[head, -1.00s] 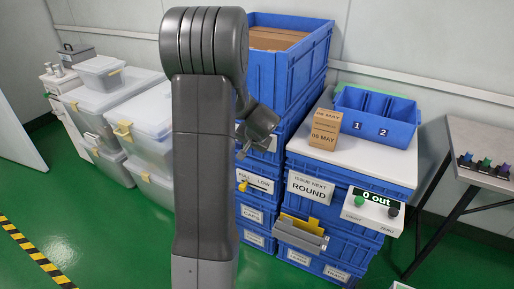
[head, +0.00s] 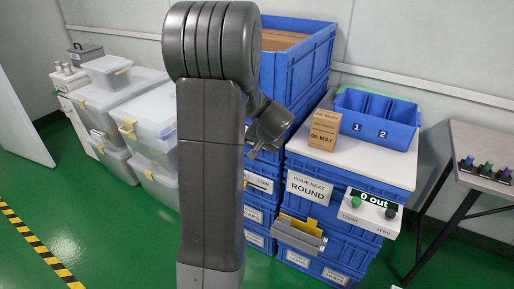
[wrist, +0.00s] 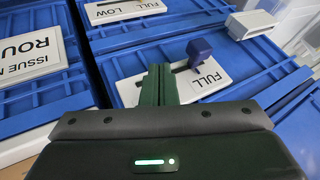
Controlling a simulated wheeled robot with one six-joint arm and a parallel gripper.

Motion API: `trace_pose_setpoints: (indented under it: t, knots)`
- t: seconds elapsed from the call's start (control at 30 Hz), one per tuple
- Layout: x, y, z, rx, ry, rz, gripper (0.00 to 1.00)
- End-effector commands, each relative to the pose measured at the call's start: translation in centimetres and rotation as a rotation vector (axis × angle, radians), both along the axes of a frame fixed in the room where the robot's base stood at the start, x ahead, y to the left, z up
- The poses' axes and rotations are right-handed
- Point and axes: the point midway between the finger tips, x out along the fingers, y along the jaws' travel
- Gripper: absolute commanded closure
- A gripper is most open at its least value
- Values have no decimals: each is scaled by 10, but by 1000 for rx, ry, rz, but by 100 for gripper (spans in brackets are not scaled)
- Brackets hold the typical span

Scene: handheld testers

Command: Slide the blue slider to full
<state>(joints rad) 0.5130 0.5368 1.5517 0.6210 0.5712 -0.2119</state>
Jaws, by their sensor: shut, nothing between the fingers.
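The blue slider (wrist: 200,48) has a dark blue knob on a white plate (wrist: 128,92) in the wrist view. The knob stands by the end of the plate marked FULL; the other end is hidden behind my fingers. My gripper (wrist: 159,72) is shut and empty, with its dark green fingertips over the plate, just left of the knob. A small gap shows between fingertips and knob. In the head view my gripper (head: 252,152) is by the blue crate stack, and my arm hides the blue slider.
Another white plate (wrist: 125,10) marked FULL and LOW is above in the wrist view. A white block (wrist: 251,24) sticks out at upper right. In the head view, the ROUND sign (head: 309,188) and the counter box (head: 371,211) are right of my gripper.

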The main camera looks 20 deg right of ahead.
Motion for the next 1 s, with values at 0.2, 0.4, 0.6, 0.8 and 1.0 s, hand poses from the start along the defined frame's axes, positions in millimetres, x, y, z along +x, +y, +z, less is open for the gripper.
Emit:
trace_pose_setpoints:
  t: [0.2, 0.4, 0.6, 0.8, 1.0]
  knots:
    - [-23, -2, 32, -2, -2, -2, 100]
    - [-39, -2, 52, 0, -1, -2, 100]
    - [-44, -2, 58, 0, 1, -1, 100]
    - [-44, -2, 57, 0, 1, -1, 100]
    - [-41, -2, 53, 1, 2, 0, 100]
